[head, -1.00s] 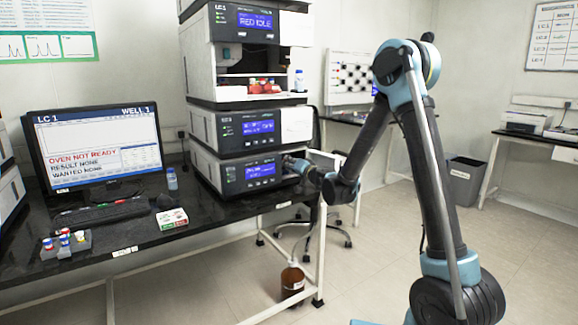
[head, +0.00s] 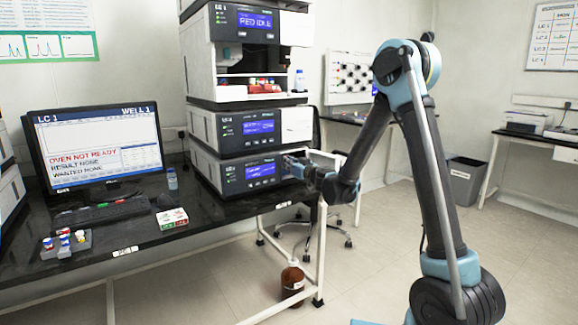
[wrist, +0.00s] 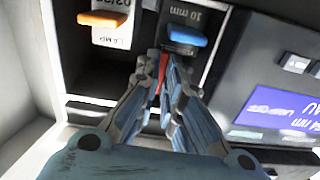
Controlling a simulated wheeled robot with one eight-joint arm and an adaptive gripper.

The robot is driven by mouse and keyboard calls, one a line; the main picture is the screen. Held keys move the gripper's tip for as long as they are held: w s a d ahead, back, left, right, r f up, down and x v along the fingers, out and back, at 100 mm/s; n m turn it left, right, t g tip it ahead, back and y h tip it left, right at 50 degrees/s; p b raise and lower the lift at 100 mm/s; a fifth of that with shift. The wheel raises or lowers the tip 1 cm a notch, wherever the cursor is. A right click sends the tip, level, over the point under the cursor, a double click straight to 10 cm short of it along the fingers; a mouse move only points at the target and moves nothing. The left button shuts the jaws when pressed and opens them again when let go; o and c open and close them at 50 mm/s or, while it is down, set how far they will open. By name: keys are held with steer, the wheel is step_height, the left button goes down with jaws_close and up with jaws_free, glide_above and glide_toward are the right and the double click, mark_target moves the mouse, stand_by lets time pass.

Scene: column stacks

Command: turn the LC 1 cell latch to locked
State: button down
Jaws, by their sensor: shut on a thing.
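The LC 1 stack's lowest module (head: 205,172) has a lit blue display and stands on the black bench. My gripper (head: 287,160) is at the right end of its front. In the wrist view my gripper (wrist: 164,62) is shut on a narrow red piece (wrist: 162,68), seen between the fingertips; it looks like the cell latch, but the fingers hide most of it. A blue tab (wrist: 187,36) on a cell marked 10 mm is just above the fingertips. An orange tab (wrist: 103,20) on a labelled cell is at upper left. The latch's angle is hard to tell.
The monitor (head: 95,150) reads OVEN NOT READY. A vial rack (head: 66,244), a keyboard (head: 105,211) and a small bottle (head: 172,178) stand on the bench. A brown bottle (head: 292,284) stands on the floor below. The floor to the right is open.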

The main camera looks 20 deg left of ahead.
steer(key=shift+w+d+n, duration=0.1)
steer(key=shift+w+n, duration=0.1)
steer(key=shift+n, duration=0.1)
steer(key=c, duration=1.7)
jaws_free()
steer(key=shift+f, duration=0.1)
steer(key=shift+s, duration=0.1)
steer(key=v, duration=1.1)
steer(key=shift+s+d, duration=0.25)
steer(key=shift+d, duration=0.05)
steer(key=shift+d, duration=0.1)
